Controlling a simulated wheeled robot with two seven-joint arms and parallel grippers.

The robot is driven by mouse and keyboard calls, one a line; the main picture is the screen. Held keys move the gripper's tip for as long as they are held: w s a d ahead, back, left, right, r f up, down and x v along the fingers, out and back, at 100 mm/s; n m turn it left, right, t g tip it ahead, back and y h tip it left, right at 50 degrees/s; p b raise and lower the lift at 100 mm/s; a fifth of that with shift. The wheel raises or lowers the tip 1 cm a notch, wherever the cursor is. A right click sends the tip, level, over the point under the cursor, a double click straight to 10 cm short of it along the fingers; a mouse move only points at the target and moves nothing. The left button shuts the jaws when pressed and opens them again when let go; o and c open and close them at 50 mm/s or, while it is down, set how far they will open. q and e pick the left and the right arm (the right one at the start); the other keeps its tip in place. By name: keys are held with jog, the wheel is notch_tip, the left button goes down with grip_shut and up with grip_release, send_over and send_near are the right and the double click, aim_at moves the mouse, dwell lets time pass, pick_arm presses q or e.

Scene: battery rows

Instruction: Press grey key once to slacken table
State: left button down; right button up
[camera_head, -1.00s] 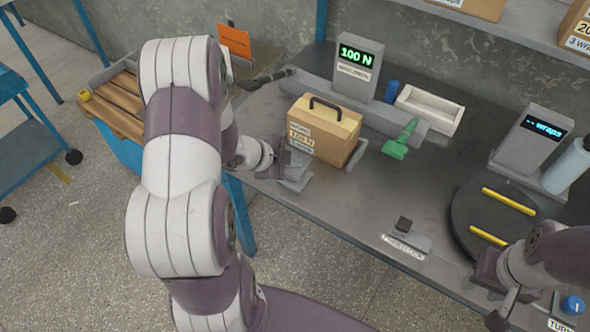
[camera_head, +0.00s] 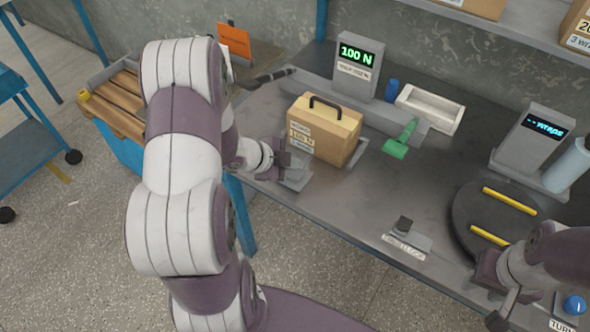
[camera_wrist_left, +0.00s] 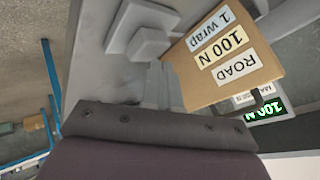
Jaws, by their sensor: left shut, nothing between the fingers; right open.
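A grey key (camera_wrist_left: 147,44), a square block on a grey base, shows in the left wrist view beside the tan case. In the head view its grey base (camera_head: 296,180) lies on the bench, partly hidden by my left gripper (camera_head: 281,164). That gripper is shut and empty, close by the key; I cannot tell whether they touch. The tan case (camera_head: 324,131) has a black handle and labels reading ROAD, 100 N, 1 wrap. It stands upright right of the gripper. My right gripper (camera_head: 507,296) is open, at the bench's front right.
A display (camera_head: 357,66) reads 100 N behind the case. A green-handled tool (camera_head: 397,148) and white tray (camera_head: 430,108) lie to its right. A round turntable (camera_head: 470,212) with yellow strips is at right, below another display (camera_head: 529,140).

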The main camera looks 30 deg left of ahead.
aim_at(292, 173)
pick_arm(q)
jog(key=shift+f+b, duration=0.65)
jog(key=shift+f, duration=0.25)
dwell(0.8)
jog(key=shift+r+p, duration=1.3)
jog(key=shift+r, duration=0.05)
notch_tip(292, 173, up, 5)
jog(key=p, duration=0.5)
jog(key=shift+r, duration=0.1)
dwell(0.4)
